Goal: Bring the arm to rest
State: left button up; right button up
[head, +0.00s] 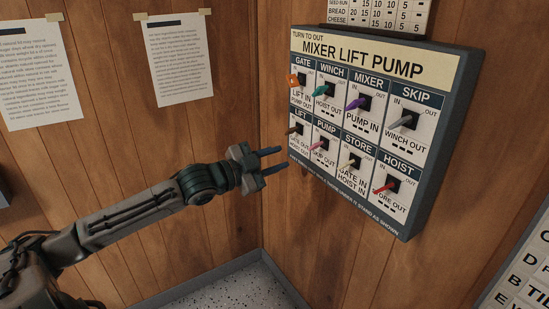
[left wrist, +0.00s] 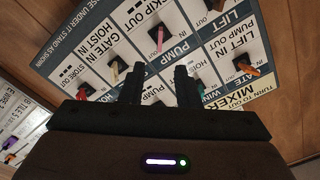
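My left gripper (head: 273,159) is in the head view with its arm reaching in from the left. Its two fingers are apart with nothing between them, and they point at the switch panel (head: 448,166) from a little way off its left edge. In the left wrist view the two fingers (left wrist: 158,85) stand apart, with the panel (left wrist: 105,45) beyond them. The panel carries two rows of coloured levers, among them an orange GATE lever (head: 294,80), a grey SKIP lever (head: 402,122) and a red HOIST lever (head: 385,187). My right gripper is not in view.
Two printed sheets (head: 40,75) and (head: 178,60) are taped to the wooden wall at left. A small chart (head: 378,14) hangs above the panel, and a lettered board (head: 525,270) is at lower right. The space below the panel is clear down to the speckled floor (head: 225,290).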

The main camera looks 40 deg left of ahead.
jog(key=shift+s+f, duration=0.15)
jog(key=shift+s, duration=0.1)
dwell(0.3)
